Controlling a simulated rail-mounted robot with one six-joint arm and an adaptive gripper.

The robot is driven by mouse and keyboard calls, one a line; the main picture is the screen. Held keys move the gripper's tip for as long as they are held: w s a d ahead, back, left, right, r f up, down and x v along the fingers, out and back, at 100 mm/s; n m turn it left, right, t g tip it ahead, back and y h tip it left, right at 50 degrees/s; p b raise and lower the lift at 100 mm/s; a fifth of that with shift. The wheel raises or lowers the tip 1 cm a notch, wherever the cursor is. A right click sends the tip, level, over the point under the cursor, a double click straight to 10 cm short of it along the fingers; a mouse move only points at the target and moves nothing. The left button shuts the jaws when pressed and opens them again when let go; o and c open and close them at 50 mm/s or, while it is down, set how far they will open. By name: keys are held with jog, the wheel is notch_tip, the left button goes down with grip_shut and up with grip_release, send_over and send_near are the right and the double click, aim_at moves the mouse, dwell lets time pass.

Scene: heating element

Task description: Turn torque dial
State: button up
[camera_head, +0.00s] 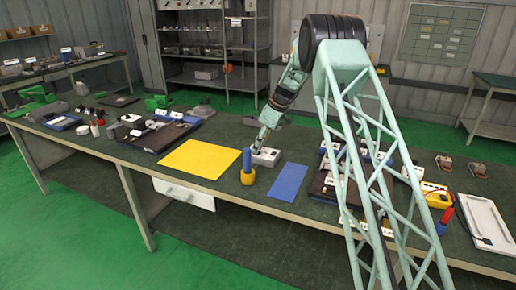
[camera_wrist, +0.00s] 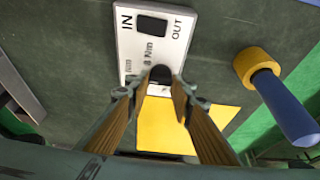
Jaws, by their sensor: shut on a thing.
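The torque tester is a pale box (camera_head: 266,158) on the green bench, under my gripper (camera_head: 261,138). In the wrist view its white face (camera_wrist: 136,45) has the labels IN, OUT and Nm values, with a black rectangular opening (camera_wrist: 151,25) between IN and OUT. The black torque dial (camera_wrist: 161,74) shows at the near end of the face. My gripper (camera_wrist: 158,88) has its two fingers at either side of the dial and is shut on it. The fingers hide part of the dial and the scale, so I cannot tell its setting.
A yellow mat (camera_head: 198,158) and a blue mat (camera_head: 288,182) lie flat nearby. Trays of parts occupy both sides of the bench.

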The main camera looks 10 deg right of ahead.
jog(key=o, duration=0.9)
jog(key=shift+c, duration=0.2)
jog(key=shift+r, duration=0.1)
jog(key=v, duration=1.1)
jog(key=shift+d+r, duration=0.15)
jog(key=shift+r, duration=0.2)
jog(key=shift+s, duration=0.1)
jog(key=shift+r, duration=0.1)
